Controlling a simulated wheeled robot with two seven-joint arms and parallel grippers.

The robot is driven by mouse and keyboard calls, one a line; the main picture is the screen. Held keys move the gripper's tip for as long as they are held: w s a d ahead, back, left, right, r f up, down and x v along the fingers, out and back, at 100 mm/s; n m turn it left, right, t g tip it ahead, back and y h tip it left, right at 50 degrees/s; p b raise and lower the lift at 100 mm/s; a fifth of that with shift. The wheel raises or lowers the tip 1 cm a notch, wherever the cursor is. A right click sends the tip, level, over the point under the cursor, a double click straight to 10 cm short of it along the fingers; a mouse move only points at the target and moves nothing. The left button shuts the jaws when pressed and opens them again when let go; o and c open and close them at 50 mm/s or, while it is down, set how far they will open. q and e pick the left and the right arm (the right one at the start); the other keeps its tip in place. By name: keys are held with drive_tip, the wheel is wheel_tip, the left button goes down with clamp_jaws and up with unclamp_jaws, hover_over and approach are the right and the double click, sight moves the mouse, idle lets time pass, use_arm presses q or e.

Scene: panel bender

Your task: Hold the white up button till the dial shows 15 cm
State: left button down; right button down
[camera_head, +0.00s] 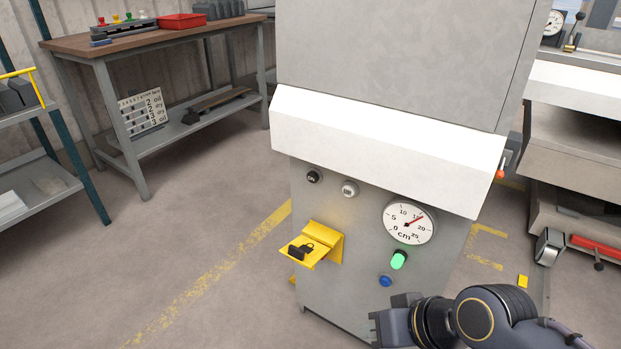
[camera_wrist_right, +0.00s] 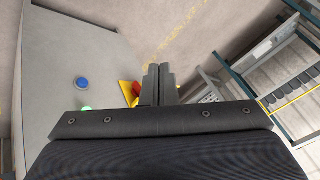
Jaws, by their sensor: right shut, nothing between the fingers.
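My left gripper is not in view.
Below the dial are a lit green button (camera_head: 398,260) and a blue button (camera_head: 385,281). A white ledge (camera_head: 385,150) overhangs the controls. Open floor lies to the left.

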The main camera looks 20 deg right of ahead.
sight(312, 178)
drive_tip(key=w+a+r+m+t+h+p, duration=0.1)
drive_tip(key=w+a+m+t+h, duration=0.1)
drive_tip(key=w, duration=0.8)
drive_tip(key=w+a+r+m+t+h+p, duration=0.1)
drive_tip(key=w+a+m+t+h, duration=0.1)
drive_tip(key=w, duration=0.7)
drive_tip(key=w+a+r+m+t+h+p, duration=0.1)
drive_tip(key=w+a+m+t+h+p, duration=0.1)
drive_tip(key=w+t, duration=0.4)
drive_tip(key=w+a+m, duration=0.1)
drive_tip(key=w, duration=0.3)
drive_tip(key=shift+w+a+r, duration=0.15)
drive_tip(key=shift+w, duration=0.15)
drive_tip(key=w+d, duration=0.5)
drive_tip(key=d, duration=0.2)
drive_tip(key=shift+w+b, duration=0.2)
drive_tip(key=shift+b, duration=0.2)
drive_tip(key=shift+w+d, duration=0.1)
drive_tip(key=shift+d, duration=0.05)
